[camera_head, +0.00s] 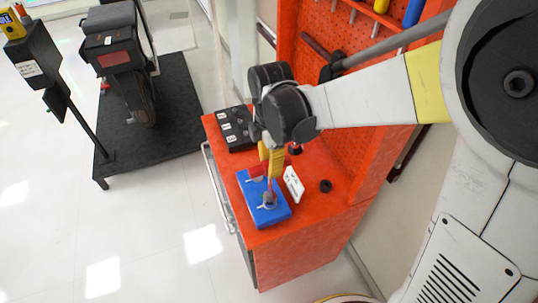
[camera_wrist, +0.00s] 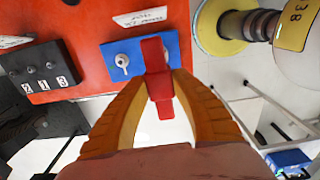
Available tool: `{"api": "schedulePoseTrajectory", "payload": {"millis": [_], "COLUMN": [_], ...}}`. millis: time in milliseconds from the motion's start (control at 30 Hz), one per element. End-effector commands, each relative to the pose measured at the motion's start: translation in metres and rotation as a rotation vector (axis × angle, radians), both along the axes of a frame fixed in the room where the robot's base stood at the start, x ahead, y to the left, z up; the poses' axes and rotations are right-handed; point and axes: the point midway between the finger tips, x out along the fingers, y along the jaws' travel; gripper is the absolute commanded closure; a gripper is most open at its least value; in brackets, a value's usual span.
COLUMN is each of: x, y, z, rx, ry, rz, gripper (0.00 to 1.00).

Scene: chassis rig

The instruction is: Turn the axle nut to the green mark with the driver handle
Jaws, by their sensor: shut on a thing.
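The red driver handle (camera_wrist: 157,78) is between the yellow fingers of my gripper (camera_wrist: 160,88), which are shut on it. In the head view, my gripper (camera_head: 268,163) is over the blue block (camera_head: 281,213) on the orange cabinet top. In the wrist view, the blue block (camera_wrist: 113,73) lies beyond the handle. A grey nut-like fitting (camera_wrist: 121,61) shows on its left part. Another grey fitting at its right is partly hidden by the handle. I cannot tell whether the handle touches a fitting. I cannot make out a green mark.
A black numbered box (camera_head: 236,128) sits on the orange cabinet (camera_head: 300,262) behind the blue block. A white label card (camera_head: 293,184) and a small black ring (camera_head: 326,186) are to its right. An orange tool panel (camera_head: 325,30) rises behind.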

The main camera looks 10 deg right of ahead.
Motion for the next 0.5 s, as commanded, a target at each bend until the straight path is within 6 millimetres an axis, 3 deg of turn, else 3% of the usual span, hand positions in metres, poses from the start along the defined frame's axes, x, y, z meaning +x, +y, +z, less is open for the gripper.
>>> {"api": "schedulePoseTrajectory", "payload": {"millis": [467, 500], "x": [0.000, 0.000], "y": [0.000, 0.000], "z": [-0.013, -0.013], "rx": [0.000, 0.000], "ry": [0.000, 0.000], "rz": [0.000, -0.069], "gripper": [1.00, 1.00]}}
